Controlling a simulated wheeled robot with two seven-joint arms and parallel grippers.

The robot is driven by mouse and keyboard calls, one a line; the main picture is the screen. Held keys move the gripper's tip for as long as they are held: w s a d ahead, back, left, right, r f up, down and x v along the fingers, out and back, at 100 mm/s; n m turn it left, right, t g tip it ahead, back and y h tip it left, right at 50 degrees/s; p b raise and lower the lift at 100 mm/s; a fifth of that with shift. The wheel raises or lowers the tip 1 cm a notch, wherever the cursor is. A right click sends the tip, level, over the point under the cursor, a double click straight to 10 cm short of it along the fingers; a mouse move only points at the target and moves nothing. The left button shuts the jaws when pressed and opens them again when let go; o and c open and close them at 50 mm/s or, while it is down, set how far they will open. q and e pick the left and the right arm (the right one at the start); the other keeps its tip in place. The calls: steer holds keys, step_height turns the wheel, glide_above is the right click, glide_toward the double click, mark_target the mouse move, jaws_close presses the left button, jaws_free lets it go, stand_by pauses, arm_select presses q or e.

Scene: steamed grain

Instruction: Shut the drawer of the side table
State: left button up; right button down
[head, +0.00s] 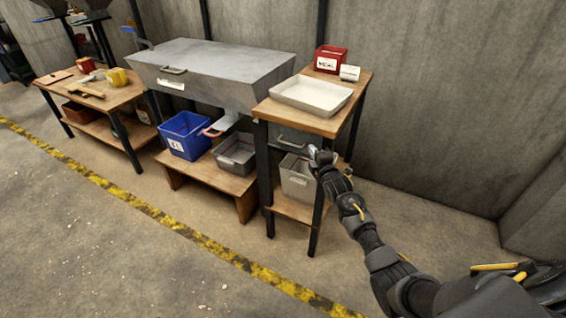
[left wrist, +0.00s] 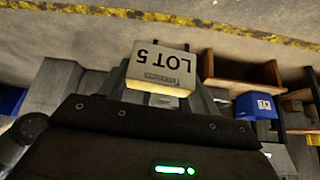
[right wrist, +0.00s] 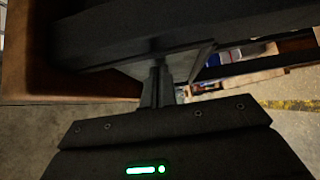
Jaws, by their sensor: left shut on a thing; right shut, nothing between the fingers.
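The side table (head: 335,126) stands right of centre in the head view. A metal handle (head: 292,143) shows below its top, apparently on the drawer front; how far the drawer is out I cannot tell. My right gripper (head: 318,155) is at the table's right front leg, close to the handle's right. In the right wrist view its fingers (right wrist: 158,82) are shut and empty, close to a pale panel and a dark bar; contact is unclear. My left gripper (left wrist: 163,98) is shut on a pale block marked LOT 5 (left wrist: 161,66), outside the head view.
A white tray (head: 290,98), red box (head: 330,58) and white card (head: 349,73) are on the side table. A grey bin (head: 297,184) sits on its lower shelf. A blue bin (head: 183,137) stands on a low bench to the left. The floor in front is clear.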

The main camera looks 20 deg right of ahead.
steer(key=shift+d+r, duration=0.35)
steer(key=shift+r, duration=0.05)
arm_select(q)
steer(key=shift+r+p, duration=0.55)
steer(key=shift+s+d+r+p, duration=0.15)
steer(key=shift+d+r+p, duration=0.05)
steer(key=shift+r+p, duration=0.8)
arm_select(e)
steer(key=s+a, duration=0.2)
steer(key=a, duration=0.1)
steer(key=shift+s+a+f, duration=0.1)
steer(key=shift+s+a, duration=0.1)
arm_select(q)
steer(key=shift+s+a+f, duration=0.1)
steer(key=shift+s+f, duration=0.05)
steer(key=shift+f, duration=0.1)
arm_select(e)
steer(key=s+a, duration=0.1)
steer(key=s, duration=0.9)
steer(key=shift+a+f, duration=0.15)
steer(key=shift+f, duration=0.15)
steer(key=shift+s, duration=0.1)
